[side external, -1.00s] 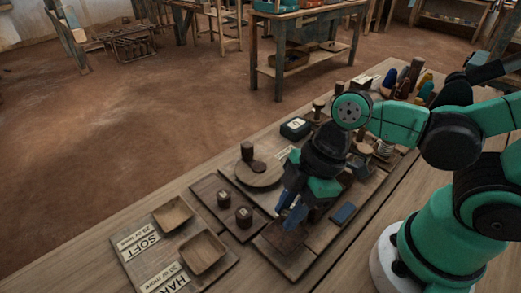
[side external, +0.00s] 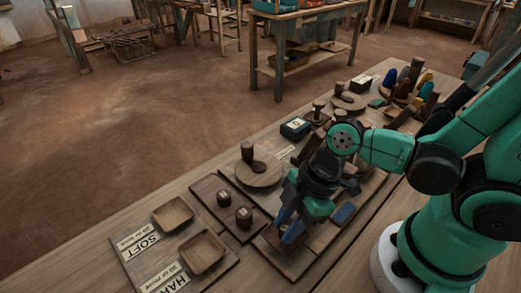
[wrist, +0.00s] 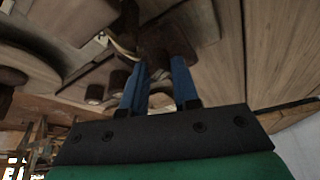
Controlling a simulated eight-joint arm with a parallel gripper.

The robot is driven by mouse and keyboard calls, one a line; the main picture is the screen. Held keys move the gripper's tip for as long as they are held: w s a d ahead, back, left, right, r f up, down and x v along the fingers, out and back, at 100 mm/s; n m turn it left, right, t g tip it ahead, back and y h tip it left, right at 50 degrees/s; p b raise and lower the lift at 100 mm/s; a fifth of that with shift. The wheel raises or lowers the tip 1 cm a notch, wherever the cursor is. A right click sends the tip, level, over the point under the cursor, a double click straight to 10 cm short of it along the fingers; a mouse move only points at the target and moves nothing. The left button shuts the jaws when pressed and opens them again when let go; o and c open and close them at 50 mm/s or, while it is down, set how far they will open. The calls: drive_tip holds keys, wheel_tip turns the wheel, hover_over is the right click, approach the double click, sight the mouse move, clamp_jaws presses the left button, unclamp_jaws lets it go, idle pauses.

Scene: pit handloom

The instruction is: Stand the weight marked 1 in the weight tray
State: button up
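My gripper (side external: 288,229) points down over a shallow wooden tray (side external: 272,238) near the front of the bench. Its two blue fingers are apart. In the wrist view, a dark reddish-brown piece (wrist: 167,42) lies at the fingertips; I cannot tell whether they grip it or what mark it bears. Two dark cylindrical weights with pale labels, one at the back (side external: 223,199) and one at the front (side external: 244,213), stand on a dark wooden tray (side external: 211,187) left of my gripper. Their marks are too small to read.
A board with two square wooden bowls, SOFT (side external: 173,212) and HARD (side external: 202,252), lies at the left. A round wooden stand (side external: 259,175) is behind the weights. A blue block (side external: 344,213) lies right of my gripper. Coloured cones (side external: 405,85) crowd the far end.

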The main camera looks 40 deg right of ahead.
drive_tip(key=o, duration=0.4)
drive_tip(key=shift+c, duration=0.2)
drive_tip(key=shift+r, duration=0.1)
drive_tip(key=shift+v, duration=5.9)
drive_tip(key=w+d+m+t+h, duration=0.4)
drive_tip(key=w+m, duration=0.5)
drive_tip(key=m, duration=0.4)
drive_tip(key=shift+d+f+t, duration=0.45)
drive_tip(key=shift+d+t, duration=0.25)
drive_tip(key=shift+d, duration=0.5)
